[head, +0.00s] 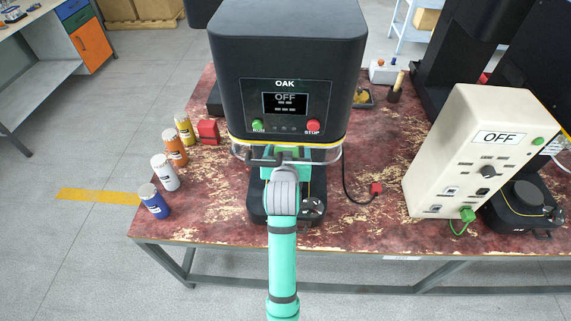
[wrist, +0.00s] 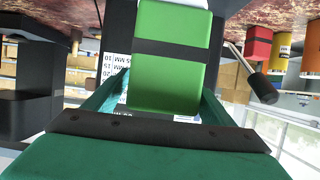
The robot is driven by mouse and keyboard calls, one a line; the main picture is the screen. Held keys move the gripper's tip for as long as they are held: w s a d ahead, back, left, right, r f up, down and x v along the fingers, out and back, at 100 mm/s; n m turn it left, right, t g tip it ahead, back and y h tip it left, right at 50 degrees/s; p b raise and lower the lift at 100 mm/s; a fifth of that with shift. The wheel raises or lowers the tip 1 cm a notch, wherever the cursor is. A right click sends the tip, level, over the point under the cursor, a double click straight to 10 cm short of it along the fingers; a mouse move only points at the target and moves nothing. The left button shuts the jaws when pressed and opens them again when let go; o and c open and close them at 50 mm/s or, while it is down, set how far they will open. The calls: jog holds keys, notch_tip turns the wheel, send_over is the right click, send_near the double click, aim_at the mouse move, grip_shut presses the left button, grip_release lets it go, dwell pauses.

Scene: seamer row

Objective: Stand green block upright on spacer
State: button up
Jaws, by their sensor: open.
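The green block (wrist: 175,60) has a dark band across it and fills the centre of the wrist view. My gripper (wrist: 160,98) is open, with one teal finger on each side of the block's near end. I cannot tell whether the fingers touch it. In the head view my gripper (head: 285,155) is at the front of the black OAK machine (head: 289,60), under its head, and my arm hides most of that spot. I cannot make out the spacer. A white label with printed numbers (wrist: 117,68) shows partly behind the block.
Several cans, including a blue one (head: 154,201), and a red block (head: 208,132) stand at the table's left. A cream control box (head: 470,150) reading OFF stands at the right. A black cable runs to a red plug (head: 376,189).

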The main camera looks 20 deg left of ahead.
jog(key=s+d, duration=0.3)
jog(key=s, duration=1)
jog(key=s+d+f+m+t+h, duration=0.1)
jog(key=s+d+f, duration=0.4)
jog(key=s, duration=0.2)
jog(key=s+d+f+m+h, duration=0.1)
jog(key=s+d+f, duration=0.4)
jog(key=s+f, duration=0.15)
jog(key=s+d+r+h, duration=0.1)
jog(key=s+d, duration=0.2)
jog(key=s, duration=0.6)
jog(key=s+d+m+t, duration=0.1)
jog(key=s+d, duration=0.2)
jog(key=s, duration=0.6)
jog(key=shift+s+d+r+h, duration=0.3)
jog(key=shift+s+r+h, duration=0.1)
dwell(0.3)
